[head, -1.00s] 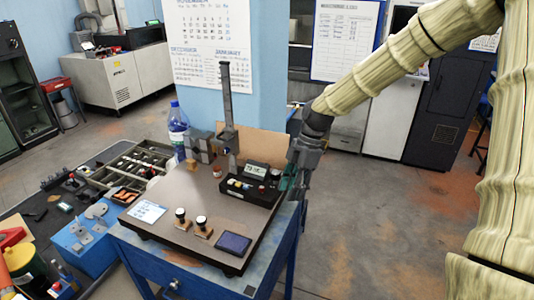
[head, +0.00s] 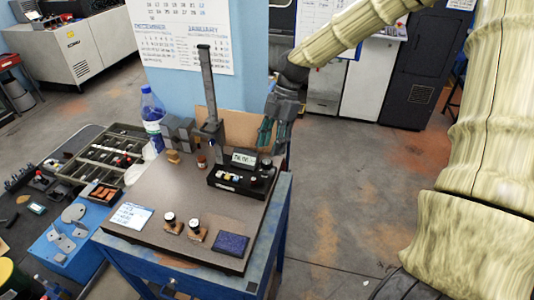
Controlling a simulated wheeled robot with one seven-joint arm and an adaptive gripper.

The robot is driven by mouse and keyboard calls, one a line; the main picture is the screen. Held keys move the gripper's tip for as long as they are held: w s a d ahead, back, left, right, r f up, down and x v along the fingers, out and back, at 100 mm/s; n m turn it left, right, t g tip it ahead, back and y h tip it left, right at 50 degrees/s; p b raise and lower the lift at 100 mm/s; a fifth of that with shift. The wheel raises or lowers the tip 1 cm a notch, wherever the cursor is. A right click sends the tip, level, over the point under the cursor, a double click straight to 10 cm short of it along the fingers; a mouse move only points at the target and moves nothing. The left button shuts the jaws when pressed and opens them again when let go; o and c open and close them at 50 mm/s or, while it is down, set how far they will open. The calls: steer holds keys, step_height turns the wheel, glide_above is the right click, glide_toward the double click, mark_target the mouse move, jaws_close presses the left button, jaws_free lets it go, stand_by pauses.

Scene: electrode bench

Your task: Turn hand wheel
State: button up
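I cannot make out a hand wheel for sure in the head view. A dark upright column (head: 208,88) on a stand rises at the back of the brown bench top (head: 155,205). A black box with a small display (head: 243,159) sits at the back right of the bench top. My gripper (head: 272,134) points down behind this box, near the back right corner. Its teal fingertips look apart, with nothing seen between them. The fingertips' height above the bench is hard to tell.
A water bottle (head: 153,118) and grey blocks (head: 178,133) stand left of the column. Two stamps (head: 183,226) and a dark blue pad (head: 231,244) lie at the front. A compartment tray (head: 103,155) is on the left. Open floor (head: 350,200) lies to the right.

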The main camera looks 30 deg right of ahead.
mark_target(268, 161)
steer(key=x, duration=0.1)
steer(key=p+x, duration=0.1)
steer(key=x, duration=0.1)
steer(key=shift+s+a, duration=0.1)
steer(key=shift+s, duration=0.3)
steer(key=shift+w+a+f+p, duration=0.15)
steer(key=shift+f+p, duration=0.15)
steer(key=shift+f, duration=0.4)
steer(key=shift+s, duration=0.25)
steer(key=shift+w+a, duration=0.1)
steer(key=c, duration=0.8)
